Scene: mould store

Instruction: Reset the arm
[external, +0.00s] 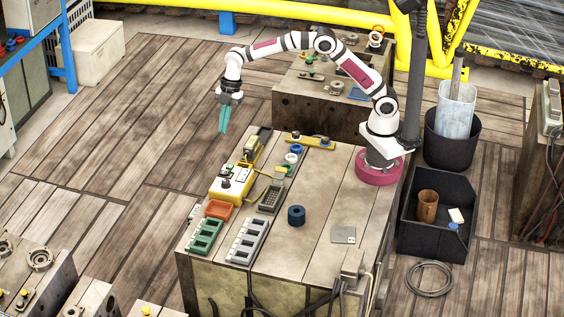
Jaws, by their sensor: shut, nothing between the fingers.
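My gripper (224,120) hangs at the end of the outstretched arm, with its teal fingers pointing down. It is shut and empty. It is in the air, to the left of the far end of the wooden-topped workbench (345,195) in the picture. The arm stands on a round magenta base at the right side of that bench and arches up and to the left. The fingers appear clear of the things on the bench; their exact height cannot be told.
On the bench stand a yellow box device (231,185), an orange tray (219,210), a green tray (205,235), a grey slotted tray (247,241) and a dark blue cylinder (296,215). A second block (300,105) stands behind. A black bin (435,240) is at right.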

